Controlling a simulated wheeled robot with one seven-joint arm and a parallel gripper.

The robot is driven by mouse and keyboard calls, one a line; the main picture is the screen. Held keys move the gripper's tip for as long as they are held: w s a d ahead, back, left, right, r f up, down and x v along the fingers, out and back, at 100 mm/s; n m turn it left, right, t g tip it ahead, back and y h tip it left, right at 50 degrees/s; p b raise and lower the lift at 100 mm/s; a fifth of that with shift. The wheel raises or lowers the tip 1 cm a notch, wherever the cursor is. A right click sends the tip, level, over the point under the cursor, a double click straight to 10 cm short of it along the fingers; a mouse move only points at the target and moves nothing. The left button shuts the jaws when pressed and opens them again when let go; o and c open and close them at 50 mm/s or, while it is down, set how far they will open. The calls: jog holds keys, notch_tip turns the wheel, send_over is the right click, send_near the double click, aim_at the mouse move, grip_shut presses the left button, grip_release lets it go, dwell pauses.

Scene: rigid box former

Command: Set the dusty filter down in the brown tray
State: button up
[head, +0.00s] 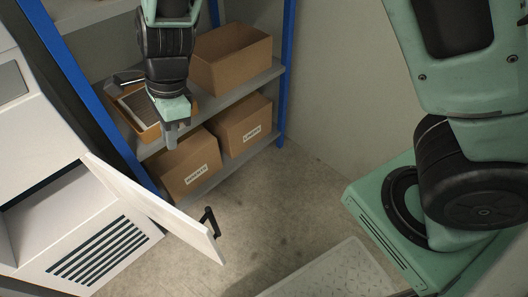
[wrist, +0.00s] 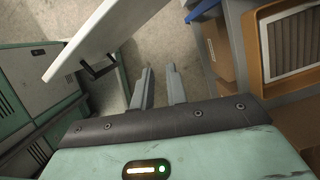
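The brown tray (head: 150,133) sits on the grey shelf at the left, partly hidden behind my gripper. In the wrist view its orange-brown rim (wrist: 256,62) shows at the right. A grey pleated filter (wrist: 300,40) lies inside the tray; it also shows in the head view (head: 138,106). I cannot tell how dusty it is. My gripper (head: 171,140) points down in front of the shelf, just right of the tray and apart from it. In the wrist view its two fingers (wrist: 160,84) stand apart with nothing between them.
A white cabinet (head: 100,245) at the left has its door (head: 150,205) swung open, with a black handle (head: 209,220). Cardboard boxes (head: 230,60) stand on the shelf (head: 208,103) and below it. A blue post (head: 287,70) bounds the shelf. Concrete floor (head: 290,200) is clear.

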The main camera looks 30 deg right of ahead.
jog(key=s+d+r+n, duration=0.2)
jog(key=s+d+n, duration=0.1)
jog(key=s+n, duration=0.3)
jog(key=s+d+r+n+h, duration=0.1)
jog(key=s+d+r+n, duration=0.2)
jog(key=s+n, duration=0.4)
jog(key=s+d+r+n+h, duration=0.1)
jog(key=s+d+r+n, duration=0.2)
jog(key=n, duration=0.8)
jog(key=s+d, duration=0.2)
jog(key=s, duration=0.2)
jog(key=shift+s+n, duration=0.25)
jog(key=shift+n, duration=0.05)
jog(key=shift+r, duration=0.1)
notch_tip(320, 180, up, 25)
jog(key=p, duration=2.4)
jog(key=shift+p, duration=0.3)
